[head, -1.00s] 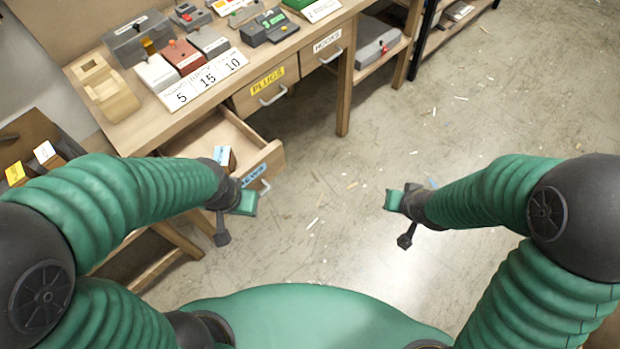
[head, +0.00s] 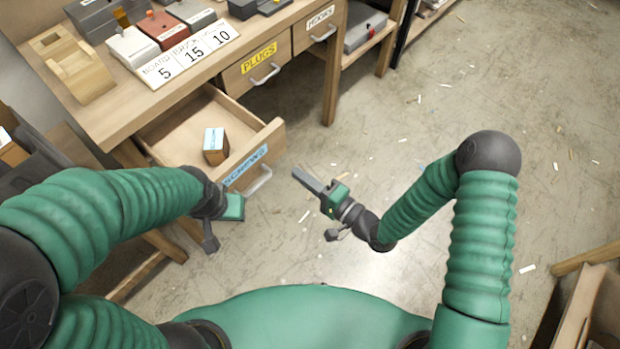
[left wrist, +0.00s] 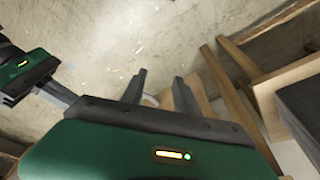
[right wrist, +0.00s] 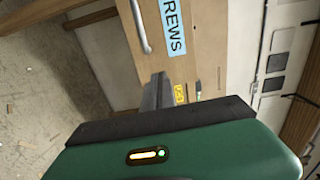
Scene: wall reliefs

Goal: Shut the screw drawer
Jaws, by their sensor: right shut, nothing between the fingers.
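The screw drawer (head: 190,122) is pulled out from under the workbench, with a blue SCREWS label on its front. A small brown box (head: 215,147) with a pale label sits inside it. My right gripper (head: 297,171) is shut and empty, a little right of the drawer's handle (head: 259,181) and apart from it. The right wrist view shows the drawer front (right wrist: 192,50) and handle beyond my shut fingers (right wrist: 157,80).
Next to it, the plugs drawer (head: 262,78) and hooks drawer (head: 318,35) are shut. The bench leg (head: 332,85) stands right of them. The bench top (head: 125,92) holds a number card and several boxes. The floor on the right is open, with scattered scraps.

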